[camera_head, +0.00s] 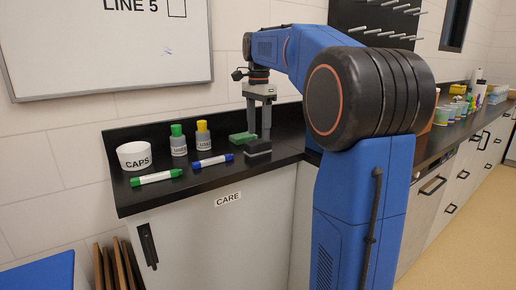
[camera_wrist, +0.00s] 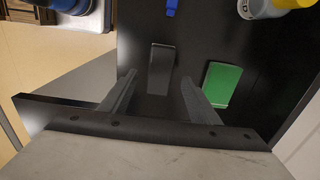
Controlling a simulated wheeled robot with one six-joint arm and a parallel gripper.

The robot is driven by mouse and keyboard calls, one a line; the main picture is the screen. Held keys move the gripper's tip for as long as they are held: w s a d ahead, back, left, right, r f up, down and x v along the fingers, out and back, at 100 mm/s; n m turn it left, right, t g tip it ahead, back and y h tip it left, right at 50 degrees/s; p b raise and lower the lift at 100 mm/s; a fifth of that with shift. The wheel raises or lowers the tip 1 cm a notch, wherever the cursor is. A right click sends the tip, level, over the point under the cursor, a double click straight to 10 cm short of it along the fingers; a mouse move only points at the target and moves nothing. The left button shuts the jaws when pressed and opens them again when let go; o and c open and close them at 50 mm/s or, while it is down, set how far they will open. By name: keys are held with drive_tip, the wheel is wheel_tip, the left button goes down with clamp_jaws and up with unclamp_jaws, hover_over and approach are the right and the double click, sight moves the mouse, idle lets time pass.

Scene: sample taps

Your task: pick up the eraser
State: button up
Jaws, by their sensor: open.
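The eraser, a dark grey block (camera_head: 258,149), lies on the black counter (camera_head: 217,176) near its front edge. In the wrist view the eraser (camera_wrist: 160,68) lies lengthwise between and beyond the two fingertips. My gripper (camera_head: 259,138) points down just above and behind it, with its fingers apart and nothing between them. The gripper's open fingers (camera_wrist: 159,80) also show in the wrist view. In the head view the fingers stand close to the eraser; I cannot tell whether they touch it.
A flat green block (camera_head: 241,138) lies close beside the eraser, near one finger. A blue marker (camera_head: 213,161), a green marker (camera_head: 157,177), two capped bottles (camera_head: 179,144) (camera_head: 203,140) and a white CAPS cup (camera_head: 134,156) stand or lie to the left.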

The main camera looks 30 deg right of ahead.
sight(258, 141)
drive_tip(key=shift+a+f, duration=0.1)
drive_tip(key=shift+f, duration=2.45)
drive_tip(key=c, duration=1.1)
